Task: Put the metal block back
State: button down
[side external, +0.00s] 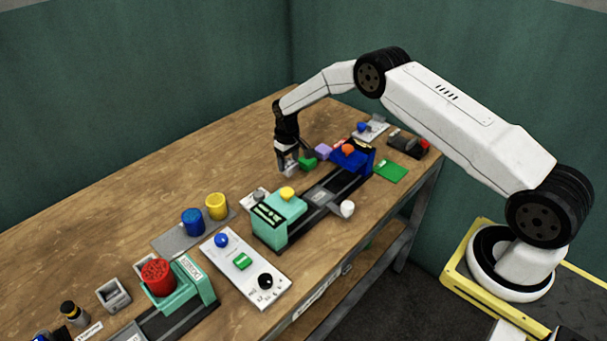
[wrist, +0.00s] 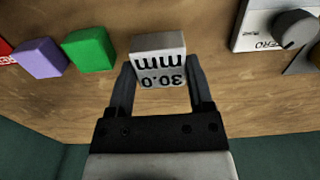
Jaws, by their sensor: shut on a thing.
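The metal block (wrist: 158,62) is a pale grey cube marked "30.0 mm" in black. It sits between the two fingers of my gripper (wrist: 158,76) in the wrist view, and the fingers are shut on it. In the side view my gripper (side external: 287,168) points down at the far part of the bench, just left of a green block (side external: 308,163). The metal block (side external: 291,170) is mostly hidden by the fingers there. I cannot tell whether it touches the wood or hangs just above it.
A purple block (side external: 323,151) stands beyond the green one. A press with a teal end (side external: 278,222) and a blue end (side external: 352,157) lies nearby on a dark rail. A panel with a grey knob (wrist: 295,29) is right of the block. Bare wood (side external: 200,150) lies left.

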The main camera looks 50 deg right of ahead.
aim_at(288, 163)
jog(key=shift+w+f, duration=0.2)
jog(key=shift+f, duration=1.45)
jog(key=shift+f, duration=0.2)
grip_release()
jog(key=shift+r, duration=0.15)
notch_tip(288, 163, up, 12)
